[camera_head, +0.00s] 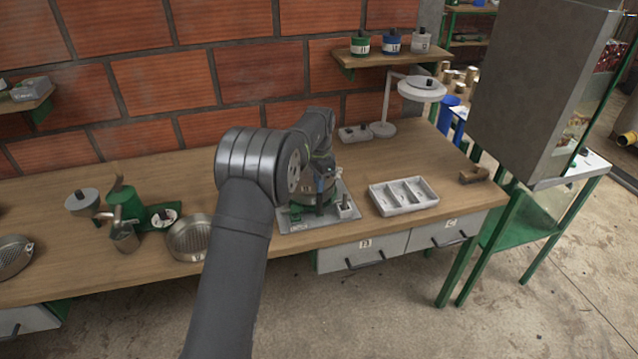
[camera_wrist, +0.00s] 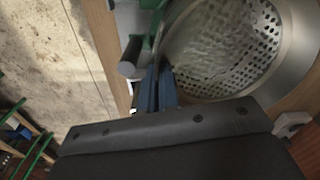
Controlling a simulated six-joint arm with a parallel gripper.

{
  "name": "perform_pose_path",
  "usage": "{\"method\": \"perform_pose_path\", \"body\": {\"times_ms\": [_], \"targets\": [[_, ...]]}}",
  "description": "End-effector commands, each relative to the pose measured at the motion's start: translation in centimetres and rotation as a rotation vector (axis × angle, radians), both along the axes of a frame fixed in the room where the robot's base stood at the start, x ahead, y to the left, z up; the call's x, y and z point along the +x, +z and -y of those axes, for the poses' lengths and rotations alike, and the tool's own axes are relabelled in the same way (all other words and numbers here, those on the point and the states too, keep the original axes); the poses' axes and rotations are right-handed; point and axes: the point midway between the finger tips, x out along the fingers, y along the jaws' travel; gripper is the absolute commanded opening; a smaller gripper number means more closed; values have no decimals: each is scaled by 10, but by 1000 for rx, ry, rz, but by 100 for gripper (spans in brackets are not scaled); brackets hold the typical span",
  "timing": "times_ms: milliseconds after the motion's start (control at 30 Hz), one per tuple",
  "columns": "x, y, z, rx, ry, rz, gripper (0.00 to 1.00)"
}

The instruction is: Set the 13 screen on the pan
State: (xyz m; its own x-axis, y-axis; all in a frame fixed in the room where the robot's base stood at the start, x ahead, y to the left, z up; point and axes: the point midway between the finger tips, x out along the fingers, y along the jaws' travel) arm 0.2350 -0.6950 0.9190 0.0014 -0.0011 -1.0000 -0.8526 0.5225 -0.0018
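A round metal screen with a perforated floor (camera_wrist: 225,45) fills the upper right of the wrist view. In the head view a round body with a small label (camera_head: 306,189) sits at the green clamping stand on a grey plate (camera_head: 300,227); the label is too small to read surely. My gripper (camera_head: 324,188) is low beside that body. In the wrist view its blue fingers (camera_wrist: 158,72) are close together at the screen's rim and appear shut on it. A pan beneath the screen is not clearly visible, and whether the screen touches it cannot be told.
A shallow round metal dish (camera_head: 190,240) lies left of the stand, and another (camera_head: 13,256) at far left. A green device with a metal cup (camera_head: 125,237) stands between. A white divided tray (camera_head: 403,195) and lamp (camera_head: 422,90) are right.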

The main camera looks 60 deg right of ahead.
Motion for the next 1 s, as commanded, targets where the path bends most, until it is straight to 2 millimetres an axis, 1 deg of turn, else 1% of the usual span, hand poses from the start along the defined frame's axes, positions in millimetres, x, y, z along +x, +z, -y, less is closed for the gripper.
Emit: {"method": "perform_pose_path", "body": {"times_ms": [467,1000], "targets": [[0,-1,0,0,0,0,0],[0,-9,0,0,0,0,0]]}}
